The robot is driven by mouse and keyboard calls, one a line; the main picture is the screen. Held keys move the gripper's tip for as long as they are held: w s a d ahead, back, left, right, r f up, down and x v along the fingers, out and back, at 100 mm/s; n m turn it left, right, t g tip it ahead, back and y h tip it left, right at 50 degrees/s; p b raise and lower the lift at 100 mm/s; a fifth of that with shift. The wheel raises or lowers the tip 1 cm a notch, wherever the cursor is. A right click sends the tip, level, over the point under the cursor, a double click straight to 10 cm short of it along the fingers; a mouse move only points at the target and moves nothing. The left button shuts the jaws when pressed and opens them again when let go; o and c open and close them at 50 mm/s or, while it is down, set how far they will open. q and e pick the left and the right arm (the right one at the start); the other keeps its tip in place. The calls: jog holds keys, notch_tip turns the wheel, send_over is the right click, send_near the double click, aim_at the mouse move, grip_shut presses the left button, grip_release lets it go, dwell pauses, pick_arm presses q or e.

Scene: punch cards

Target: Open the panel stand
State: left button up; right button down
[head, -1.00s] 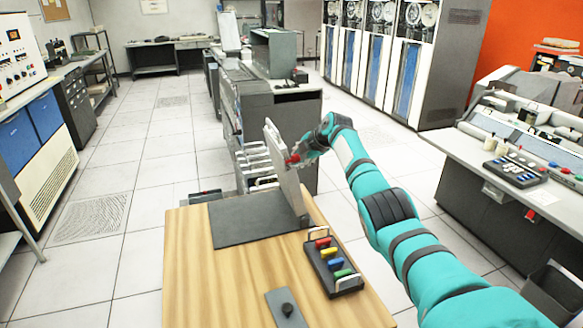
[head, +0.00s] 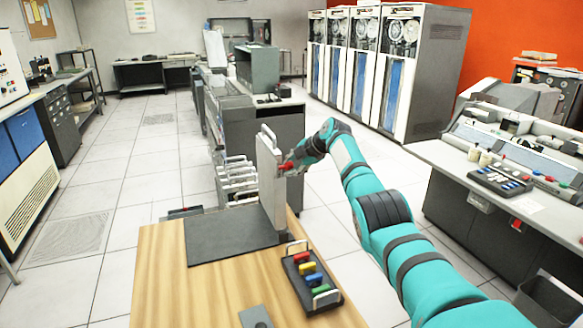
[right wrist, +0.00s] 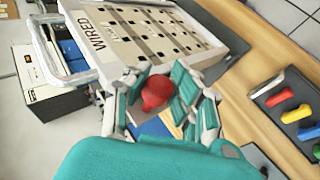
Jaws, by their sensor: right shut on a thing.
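The panel stand is a flat dark grey base (head: 228,238) on a wooden table, with a light grey panel (head: 270,185) standing nearly upright at its right edge. In the right wrist view the panel's face (right wrist: 150,38) shows rows of dark slots and the word WIRED. My right gripper (head: 291,168) is at the right side of the panel. Its fingers are shut on a red knob (right wrist: 157,92) close to the panel's edge. I cannot tell how the knob joins the panel. My left gripper is not in view.
A dark tray (head: 323,300) with red, yellow, blue and green handled pieces sits right of the base. A grey plate (head: 255,317) lies at the table's front. A rack of grey panels (head: 238,182) stands behind the table. The floor at left is open.

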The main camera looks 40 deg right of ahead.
jog(key=shift+d+r, duration=0.1)
jog(key=shift+d, duration=0.15)
jog(key=c, duration=1)
grip_release()
jog(key=shift+s+d, duration=0.15)
jog(key=shift+s, duration=0.05)
jog(key=shift+c, duration=0.2)
jog(key=v, duration=1.1)
jog(key=shift+s+r, duration=0.2)
jog(key=shift+s, duration=0.1)
